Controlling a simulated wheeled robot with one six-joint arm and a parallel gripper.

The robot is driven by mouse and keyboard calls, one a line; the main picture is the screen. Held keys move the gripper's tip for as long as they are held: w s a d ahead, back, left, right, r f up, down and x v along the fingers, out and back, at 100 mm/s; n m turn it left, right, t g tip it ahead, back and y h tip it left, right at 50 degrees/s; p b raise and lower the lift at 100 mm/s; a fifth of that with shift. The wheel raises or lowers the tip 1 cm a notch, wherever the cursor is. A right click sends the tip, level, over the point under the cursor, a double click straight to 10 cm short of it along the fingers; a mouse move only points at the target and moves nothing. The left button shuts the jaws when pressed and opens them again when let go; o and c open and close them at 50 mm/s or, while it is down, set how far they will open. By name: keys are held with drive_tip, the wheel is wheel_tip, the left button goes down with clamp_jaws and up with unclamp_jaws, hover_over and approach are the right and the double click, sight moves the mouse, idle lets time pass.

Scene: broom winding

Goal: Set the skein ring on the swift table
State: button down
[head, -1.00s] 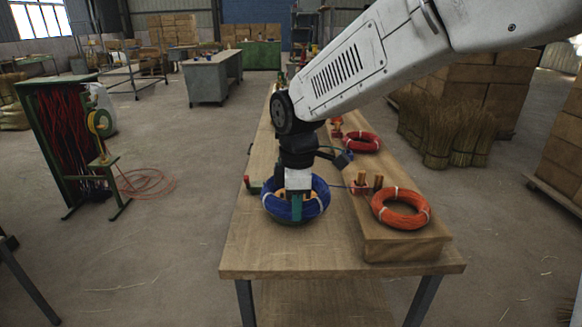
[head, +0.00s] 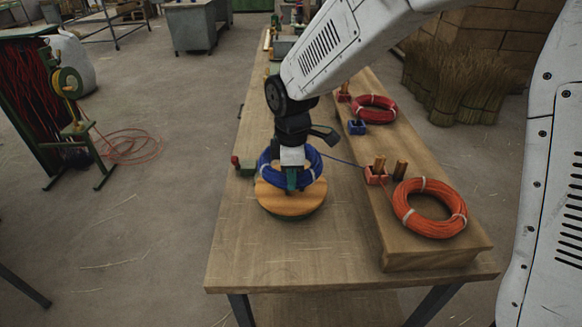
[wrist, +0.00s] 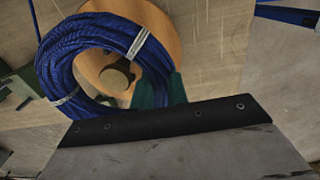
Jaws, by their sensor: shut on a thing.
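The blue skein ring (head: 315,166), tied with white bands, is in my gripper (head: 291,184). The gripper's green fingers are shut on the ring's near side. The swift table, a round wooden disc (head: 291,207), lies below on the workbench. In the head view the ring covers the disc's far part and the near part is bare. In the wrist view the ring (wrist: 98,32) is off to the left of the disc (wrist: 165,35), and the dark hub (wrist: 118,76) shows through its opening. I cannot tell whether ring and disc touch.
A blue strand (head: 343,161) runs right to a red block with wooden posts (head: 376,174). On the raised shelf lie an orange coil (head: 430,208) and a red coil (head: 374,108). A small green device (head: 245,167) stands left. The bench's front (head: 290,262) is clear.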

sight(292, 203)
drive_tip(key=shift+f, duration=2.05)
drive_tip(key=shift+d+f, duration=0.1)
drive_tip(key=shift+f, duration=0.4)
drive_tip(key=c, duration=1.7)
unclamp_jaws()
drive_tip(key=shift+f, duration=0.1)
drive_tip(key=shift+r, duration=5.55)
